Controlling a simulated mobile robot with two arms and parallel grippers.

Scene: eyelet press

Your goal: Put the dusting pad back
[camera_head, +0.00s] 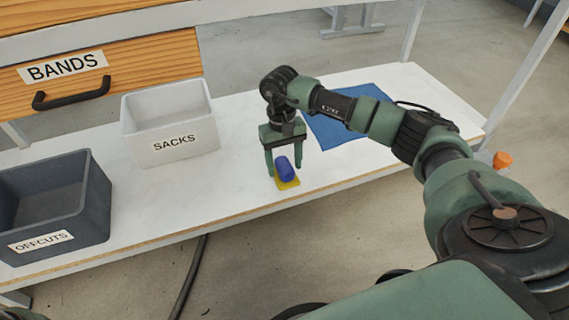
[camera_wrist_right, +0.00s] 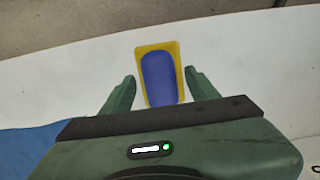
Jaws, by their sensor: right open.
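The dusting pad, a blue rounded block (camera_head: 284,169), rests on a small yellow base (camera_head: 288,184) near the front edge of the white table. In the right wrist view the blue block (camera_wrist_right: 158,77) lies lengthwise on the yellow rectangle (camera_wrist_right: 173,49), whose rim shows around it. My right gripper (camera_head: 285,172) is open, pointing down over the pad. In the right wrist view its fingers (camera_wrist_right: 160,88) stand either side of the pad with a gap on each side. Part of the pad is hidden behind the gripper body. My left gripper is not in view.
A white bin marked SACKS (camera_head: 172,124) and a dark grey bin marked OFFCUTS (camera_head: 52,207) stand on the left of the white table (camera_head: 225,190). A blue mat (camera_head: 335,130) lies behind my right arm. A wooden drawer marked BANDS (camera_head: 105,77) is behind the bins.

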